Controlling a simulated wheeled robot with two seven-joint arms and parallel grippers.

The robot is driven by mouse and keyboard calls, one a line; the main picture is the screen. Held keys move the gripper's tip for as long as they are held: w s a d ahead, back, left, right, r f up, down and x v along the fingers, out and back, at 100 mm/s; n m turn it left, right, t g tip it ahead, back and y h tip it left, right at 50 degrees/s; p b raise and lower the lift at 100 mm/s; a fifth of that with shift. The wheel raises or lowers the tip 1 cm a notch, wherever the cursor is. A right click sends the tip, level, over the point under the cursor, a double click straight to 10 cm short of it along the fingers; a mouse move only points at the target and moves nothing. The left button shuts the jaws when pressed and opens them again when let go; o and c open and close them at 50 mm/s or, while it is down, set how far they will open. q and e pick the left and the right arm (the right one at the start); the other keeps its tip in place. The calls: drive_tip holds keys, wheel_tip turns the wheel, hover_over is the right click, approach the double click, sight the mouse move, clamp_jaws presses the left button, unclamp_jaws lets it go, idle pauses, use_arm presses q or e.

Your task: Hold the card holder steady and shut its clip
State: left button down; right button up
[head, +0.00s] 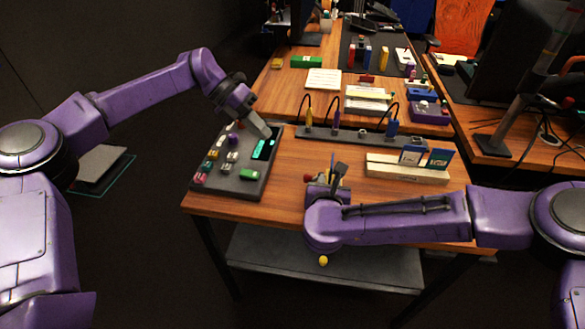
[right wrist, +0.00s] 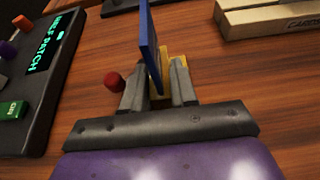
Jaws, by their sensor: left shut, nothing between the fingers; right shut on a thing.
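My right gripper (right wrist: 157,95) is shut on what looks like the card holder, a small yellow piece (right wrist: 180,62) with a blue flat plate (right wrist: 150,45) standing edge-on in it. The fingers hide most of it, and I cannot make out the clip.
A red ball (right wrist: 114,82) lies just left of my right fingers. A cream rack (head: 385,171) with blue and green cards stands to the right. A grey strip (head: 350,132) with cabled plugs lies behind. The wood between panel and rack is mostly bare.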

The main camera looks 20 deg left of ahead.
use_arm(q)
drive_tip(key=shift+n+g+h, duration=0.3)
drive_tip(key=shift+n+h, duration=0.1)
drive_tip(key=a+f, duration=0.3)
drive_tip(key=shift+s+a, duration=0.25)
drive_tip(key=shift+s, duration=0.05)
drive_tip(key=shift+d, duration=0.25)
drive_tip(key=shift+d+f, duration=0.2)
drive_tip(key=shift+f, duration=0.1)
drive_tip(key=x, duration=0.8)
drive_tip(key=shift+s+d+f, duration=0.1)
drive_tip(key=shift+d+f, duration=0.15)
drive_tip(key=d, duration=0.3)
drive_tip(key=shift+s+d+f, duration=0.1)
drive_tip(key=shift+d+f, duration=0.1)
drive_tip(key=shift+d, duration=0.5)
